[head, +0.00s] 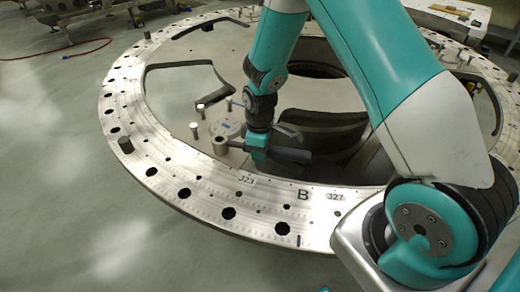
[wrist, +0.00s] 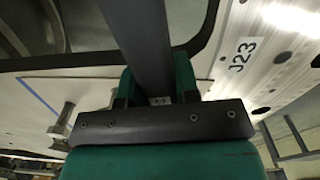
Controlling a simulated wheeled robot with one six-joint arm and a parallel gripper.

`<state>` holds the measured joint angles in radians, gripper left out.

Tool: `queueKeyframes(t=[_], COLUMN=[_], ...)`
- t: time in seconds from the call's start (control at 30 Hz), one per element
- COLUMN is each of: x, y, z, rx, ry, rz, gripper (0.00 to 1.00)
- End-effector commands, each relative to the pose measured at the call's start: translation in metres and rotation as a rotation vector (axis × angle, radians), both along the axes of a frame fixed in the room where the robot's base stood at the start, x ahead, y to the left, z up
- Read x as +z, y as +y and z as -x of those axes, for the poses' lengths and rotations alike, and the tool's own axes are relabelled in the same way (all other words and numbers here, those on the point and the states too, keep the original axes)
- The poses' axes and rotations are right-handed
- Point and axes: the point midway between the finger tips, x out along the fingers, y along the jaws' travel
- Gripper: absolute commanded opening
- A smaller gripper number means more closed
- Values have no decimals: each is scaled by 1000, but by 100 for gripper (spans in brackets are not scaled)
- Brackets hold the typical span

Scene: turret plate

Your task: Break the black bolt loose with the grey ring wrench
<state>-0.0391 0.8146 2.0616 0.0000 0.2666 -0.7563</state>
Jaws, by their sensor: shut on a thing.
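My gripper (head: 258,155) is low over the near inner part of the turret plate (head: 165,165), its teal fingers shut on the dark grey ring wrench (head: 288,154). In the wrist view the wrench's flat bar (wrist: 142,35) runs between the two fingers (wrist: 158,92) and out of the top of the picture. In the head view the bar reaches to the right of the fingers. I cannot make out its ring end or whether it is around a bolt.
A grey stub (head: 220,146) stands just left of my gripper. Pale bolts (head: 200,110) stand behind it; a metal bolt (wrist: 62,122) shows in the wrist view. The plate has large openings and a label J23 (wrist: 243,52).

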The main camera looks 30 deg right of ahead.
Motion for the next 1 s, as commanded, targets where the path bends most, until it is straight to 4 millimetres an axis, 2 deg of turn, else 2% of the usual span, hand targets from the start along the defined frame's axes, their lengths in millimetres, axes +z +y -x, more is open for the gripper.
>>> queueKeyframes(t=[0.6, 1.0], x=[29, 31], y=[0, 0], z=[-1, -1], rx=[0, 0], ry=[-3, -1], rz=[0, 0], gripper=[0, 0])
